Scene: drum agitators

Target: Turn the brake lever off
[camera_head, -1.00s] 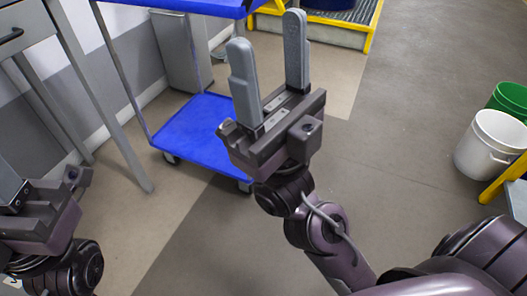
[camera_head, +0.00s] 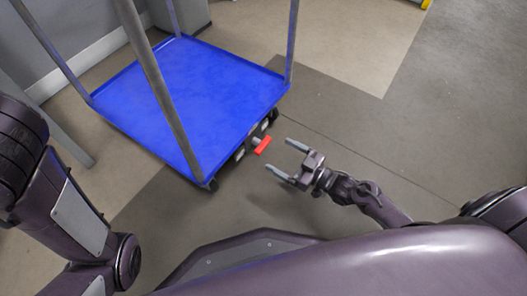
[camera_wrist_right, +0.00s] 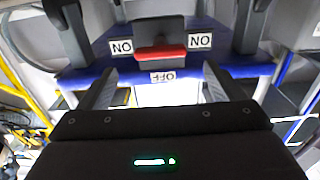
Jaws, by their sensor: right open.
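The red brake lever (camera_head: 263,146) sticks out from the near right edge of the blue cart's lower shelf (camera_head: 195,90). In the right wrist view the red lever (camera_wrist_right: 161,54) lies ahead, between the fingers from side to side. Labels reading ON sit on both sides of it, and one reading OFF (camera_wrist_right: 162,77) sits just below it; all appear upside down. My right gripper (camera_head: 278,154) is open and empty, low beside the lever, with its fingers pointing at it and a small gap between. My left gripper is out of the head view; only its arm links show.
The floor (camera_head: 400,130) to the right of the cart is clear. A grey wall and grey cabinet stand behind.

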